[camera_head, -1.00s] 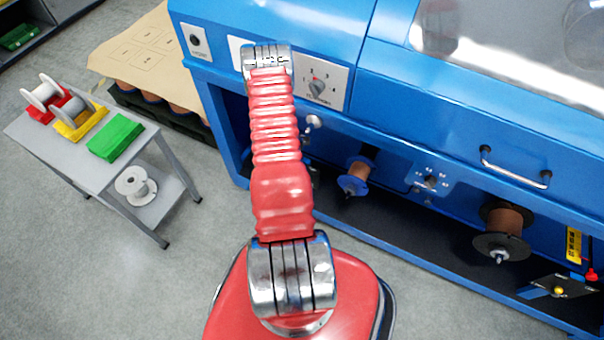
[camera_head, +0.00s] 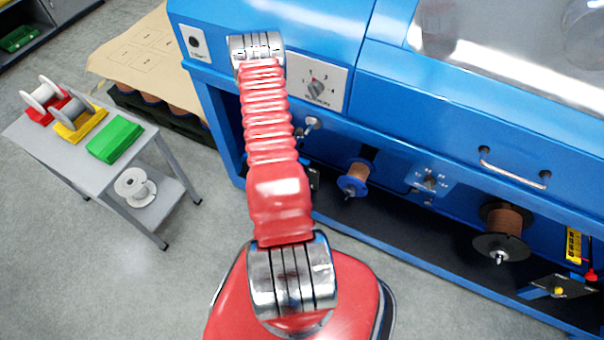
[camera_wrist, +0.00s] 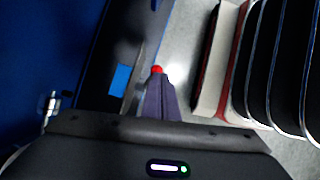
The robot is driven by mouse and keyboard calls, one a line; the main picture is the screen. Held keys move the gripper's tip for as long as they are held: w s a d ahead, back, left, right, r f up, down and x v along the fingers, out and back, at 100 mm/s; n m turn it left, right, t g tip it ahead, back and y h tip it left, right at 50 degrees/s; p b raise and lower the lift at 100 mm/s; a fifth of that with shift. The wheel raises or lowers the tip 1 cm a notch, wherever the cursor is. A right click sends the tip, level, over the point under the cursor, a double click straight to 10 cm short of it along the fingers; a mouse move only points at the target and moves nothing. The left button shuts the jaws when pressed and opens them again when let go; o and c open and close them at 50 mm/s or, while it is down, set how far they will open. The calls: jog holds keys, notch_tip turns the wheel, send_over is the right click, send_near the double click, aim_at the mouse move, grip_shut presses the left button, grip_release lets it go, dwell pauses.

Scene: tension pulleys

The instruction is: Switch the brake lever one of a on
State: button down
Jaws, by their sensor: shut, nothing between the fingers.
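A small red knob (camera_wrist: 156,69), which looks like the end of a brake lever, shows in the wrist view right at my fingertips. I cannot tell whether they touch it, and the lever's position is unclear. My gripper (camera_wrist: 160,80) is shut with nothing between its fingers. In the head view my own arm hides the gripper and this knob. Another red lever knob (camera_head: 590,275) is at the far right of the machine, below a yellow label (camera_head: 573,245).
The blue machine (camera_head: 450,130) fills the right side, with a copper spool (camera_head: 357,176) and a larger spool (camera_head: 503,222) on its front. A rotary switch (camera_head: 317,88) is right of my arm. A grey cart (camera_head: 75,160) with reels stands left on open floor.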

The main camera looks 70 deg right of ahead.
jog(key=w, duration=1.2)
jog(key=shift+a, duration=0.25)
jog(key=shift+f, duration=0.1)
jog(key=s+a+r+m+y, duration=0.1)
jog(key=s+a+m, duration=0.2)
jog(key=a, duration=0.3)
jog(key=w+a+r+m+t, duration=0.1)
jog(key=w+a+r, duration=0.2)
jog(key=a+r, duration=0.55)
jog(key=w+a+r+t, duration=0.15)
jog(key=a+r, duration=0.25)
jog(key=r, duration=0.9)
jog(key=w+a+r+m, duration=0.1)
jog(key=w+a+r, duration=0.2)
jog(key=a+r, duration=0.55)
jog(key=s+a+r+n+t, duration=0.2)
jog(key=s+a+r+t, duration=0.1)
jog(key=a+r, duration=0.7)
jog(key=s+a+r+n+t, duration=0.1)
jog(key=s+a+r+t, duration=0.3)
jog(key=a+r, duration=0.6)
notch_tip(320, 180, up, 4)
jog(key=shift+s+r+n+t+h, duration=0.2)
jog(key=shift+n+t+h, duration=0.2)
jog(key=shift+t, duration=0.05)
